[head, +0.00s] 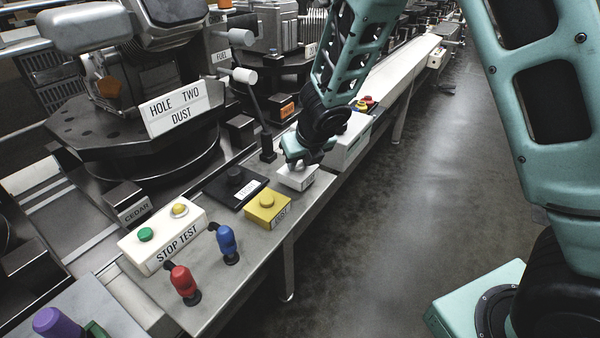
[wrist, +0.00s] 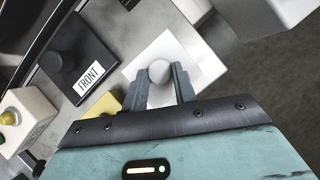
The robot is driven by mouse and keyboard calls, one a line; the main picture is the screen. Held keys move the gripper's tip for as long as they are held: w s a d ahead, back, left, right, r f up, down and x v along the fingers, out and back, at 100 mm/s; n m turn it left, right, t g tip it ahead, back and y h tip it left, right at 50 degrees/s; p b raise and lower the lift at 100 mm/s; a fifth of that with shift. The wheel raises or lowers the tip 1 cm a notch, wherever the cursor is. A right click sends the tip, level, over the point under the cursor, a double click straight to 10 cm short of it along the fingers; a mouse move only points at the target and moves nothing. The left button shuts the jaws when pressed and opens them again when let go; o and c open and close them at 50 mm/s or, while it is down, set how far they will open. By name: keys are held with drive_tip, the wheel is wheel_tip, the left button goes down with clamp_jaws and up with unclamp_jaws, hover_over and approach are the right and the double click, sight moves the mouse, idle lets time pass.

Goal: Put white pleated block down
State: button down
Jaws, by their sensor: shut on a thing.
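The white block (head: 296,180) is under my gripper at the edge of the metal table, with dark marks too small to read on its side. In the wrist view it is a white square plate (wrist: 199,62) with a round pale knob between my fingers. My gripper (wrist: 158,78) is shut on that knob; in the head view my gripper (head: 297,164) points down over the block. Whether the block's underside touches the table is hidden.
The table (head: 225,285) also bears a black block (head: 222,188) marked FRONT in the wrist view, a yellow block (head: 263,216), a STOP TEST button box (head: 146,252), and red (head: 183,280) and blue (head: 227,242) handles. A white box (head: 347,150) stands just beyond my gripper. Floor lies right.

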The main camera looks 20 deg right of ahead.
drive_tip(key=shift+f+b, duration=0.3)
drive_tip(key=shift+f, duration=0.5)
drive_tip(key=shift+r, duration=0.1)
drive_tip(key=c, duration=1.1)
unclamp_jaws()
